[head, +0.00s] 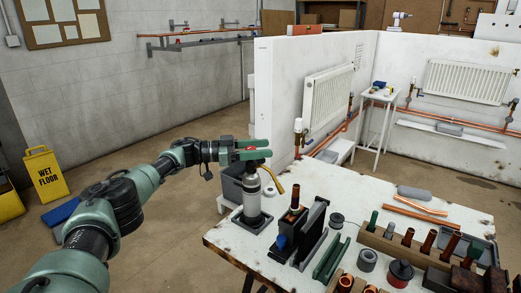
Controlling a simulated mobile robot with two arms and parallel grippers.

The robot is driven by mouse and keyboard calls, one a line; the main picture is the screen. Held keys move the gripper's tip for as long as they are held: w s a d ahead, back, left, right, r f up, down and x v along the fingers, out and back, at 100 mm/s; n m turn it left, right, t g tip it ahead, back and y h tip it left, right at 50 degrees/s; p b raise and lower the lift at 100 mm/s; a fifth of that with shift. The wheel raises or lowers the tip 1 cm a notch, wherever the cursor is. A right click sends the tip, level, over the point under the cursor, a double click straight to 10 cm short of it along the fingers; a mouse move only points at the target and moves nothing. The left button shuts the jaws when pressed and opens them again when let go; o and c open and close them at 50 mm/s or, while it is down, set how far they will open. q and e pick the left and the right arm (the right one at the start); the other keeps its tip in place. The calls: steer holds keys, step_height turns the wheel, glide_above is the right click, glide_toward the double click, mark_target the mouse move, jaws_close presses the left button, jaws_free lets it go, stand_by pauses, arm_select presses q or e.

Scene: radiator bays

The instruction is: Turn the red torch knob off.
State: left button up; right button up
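The torch stands upright at the left corner of the workbench (405,213). It has a pale grey cylinder (251,192) and a bent brass burner tube (271,180) pointing right and down. My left gripper (262,149) is at the torch's top, its two green fingers level and pointing right. A small patch of red, likely the torch knob (249,149), shows between the fingers. The fingers hide most of the torch head. I cannot tell whether they touch the knob or which way it is turned. No flame is visible. My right gripper is not in view.
Close right of the torch stand dark upright blocks (311,233) and a copper fitting. White partition walls with radiators (327,98) stand behind.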

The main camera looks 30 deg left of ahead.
arm_select(q)
steer(key=shift+s+a+f, duration=0.1)
steer(key=shift+s+a, duration=0.1)
steer(key=shift+a, duration=0.1)
steer(key=b+v, duration=0.1)
steer(key=v, duration=0.6)
steer(key=shift+b, duration=0.35)
